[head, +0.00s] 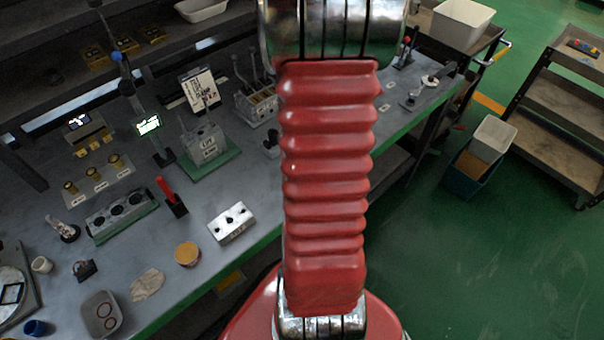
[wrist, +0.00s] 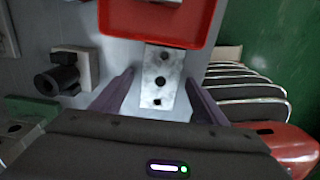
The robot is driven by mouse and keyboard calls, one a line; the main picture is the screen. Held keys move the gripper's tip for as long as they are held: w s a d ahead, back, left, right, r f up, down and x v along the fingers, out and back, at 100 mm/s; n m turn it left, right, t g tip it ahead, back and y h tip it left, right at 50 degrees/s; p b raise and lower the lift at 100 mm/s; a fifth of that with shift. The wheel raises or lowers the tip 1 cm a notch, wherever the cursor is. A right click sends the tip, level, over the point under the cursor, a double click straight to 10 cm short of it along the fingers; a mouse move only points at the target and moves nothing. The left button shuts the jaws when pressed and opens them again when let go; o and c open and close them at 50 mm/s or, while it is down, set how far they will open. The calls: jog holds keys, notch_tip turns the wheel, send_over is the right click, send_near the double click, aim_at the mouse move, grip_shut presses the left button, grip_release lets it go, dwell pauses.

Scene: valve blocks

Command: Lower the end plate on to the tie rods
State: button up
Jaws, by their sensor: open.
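A pale metal plate (wrist: 160,86) with a row of three dark holes lies on the bench in the wrist view; it looks like the end plate. My gripper (wrist: 160,76) is open, one finger to each side of the plate, with gaps between. The gripper does not show in the head view. A similar pale block (head: 232,223) with three dark spots sits near the bench's front edge; I cannot tell if it is the same piece. A grey block (head: 206,147) on a green base stands further back, with thin upright pieces that may be the tie rods.
A red tray (wrist: 160,22) lies just beyond the plate. A black fitting on a pale base (wrist: 62,80) is to the left. The grey bench (head: 205,270) also carries a round tan-topped pot (head: 187,254) and a red-handled tool (head: 168,192). Green floor lies to the right.

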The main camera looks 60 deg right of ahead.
jog(key=shift+c, duration=0.5)
jog(key=c, duration=1.2)
jog(key=shift+r, duration=0.1)
jog(key=shift+c, duration=0.2)
notch_tip(320, 180, up, 10)
jog(key=shift+w, duration=0.1)
